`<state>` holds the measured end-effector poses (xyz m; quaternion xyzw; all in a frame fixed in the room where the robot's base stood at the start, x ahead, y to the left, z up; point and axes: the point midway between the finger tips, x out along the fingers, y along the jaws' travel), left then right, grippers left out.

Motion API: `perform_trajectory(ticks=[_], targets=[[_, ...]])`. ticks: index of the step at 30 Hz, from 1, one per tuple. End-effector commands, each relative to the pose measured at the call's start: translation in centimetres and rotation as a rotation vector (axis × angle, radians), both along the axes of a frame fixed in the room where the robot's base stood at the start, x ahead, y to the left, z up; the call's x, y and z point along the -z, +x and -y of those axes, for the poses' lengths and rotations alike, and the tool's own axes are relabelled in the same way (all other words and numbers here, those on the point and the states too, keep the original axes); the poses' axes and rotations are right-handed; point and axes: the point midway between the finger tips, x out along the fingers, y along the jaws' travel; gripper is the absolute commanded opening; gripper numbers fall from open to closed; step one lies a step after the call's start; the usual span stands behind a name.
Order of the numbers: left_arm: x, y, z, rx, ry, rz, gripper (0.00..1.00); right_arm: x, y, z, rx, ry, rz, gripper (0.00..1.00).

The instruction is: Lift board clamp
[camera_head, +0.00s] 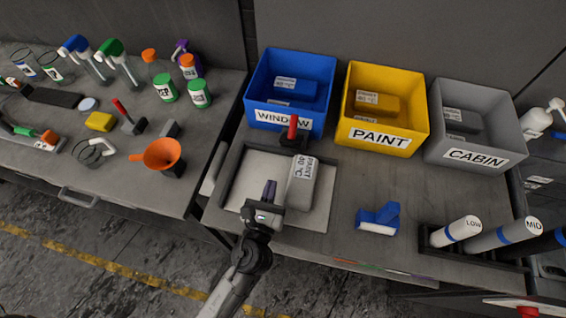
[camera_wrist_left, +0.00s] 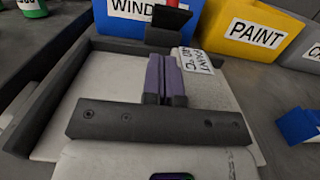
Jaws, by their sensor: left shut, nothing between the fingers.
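The board clamp, a dark block with an upright red handle (camera_head: 293,128), stands at the back edge of the framed pale board (camera_head: 318,215), in front of the WINDOW bin. In the left wrist view the clamp (camera_wrist_left: 170,38) is at the top centre, its handle cut off by the frame edge. My left gripper (camera_head: 269,190) is over the board, on the near side of the clamp and apart from it. Its purple-grey fingers (camera_wrist_left: 165,72) are together and empty, pointing toward the clamp. My right gripper is not in view.
A pale labelled block (camera_head: 300,185) lies on the board close right of my left fingers. Blue WINDOW (camera_head: 262,115), yellow PAINT (camera_head: 380,138) and grey CABIN (camera_head: 475,158) bins line the back. A blue tool (camera_head: 378,216) and tube rack stand right. The left bench holds a similar red-handled clamp (camera_head: 131,124).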

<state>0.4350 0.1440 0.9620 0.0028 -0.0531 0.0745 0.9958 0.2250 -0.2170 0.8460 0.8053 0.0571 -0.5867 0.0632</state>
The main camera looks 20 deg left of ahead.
Motion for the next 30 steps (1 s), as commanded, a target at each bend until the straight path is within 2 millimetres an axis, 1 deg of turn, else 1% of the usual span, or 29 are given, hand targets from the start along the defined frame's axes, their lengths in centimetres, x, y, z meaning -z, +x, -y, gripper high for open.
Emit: perform_trajectory(ticks=[1,5,15,19,24,30], targets=[[0.1,0.0,-0.1,0.0,0.003,0.006,0.0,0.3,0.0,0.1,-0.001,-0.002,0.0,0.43],[-0.2,1.1,-0.4,0.001,0.005,0.01,0.0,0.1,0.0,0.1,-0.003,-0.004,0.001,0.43],[-0.8,6.3,-1.1,0.0,0.005,0.01,0.0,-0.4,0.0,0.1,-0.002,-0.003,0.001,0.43],[-0.9,7.9,-1.4,0.001,0.004,0.01,0.0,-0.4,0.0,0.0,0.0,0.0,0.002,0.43],[-1.0,9.2,-1.6,0.001,0.004,0.008,0.0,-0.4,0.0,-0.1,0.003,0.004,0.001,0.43],[-1.1,9.7,-1.6,0.0,0.004,0.007,0.0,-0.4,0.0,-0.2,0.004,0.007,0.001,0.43]])
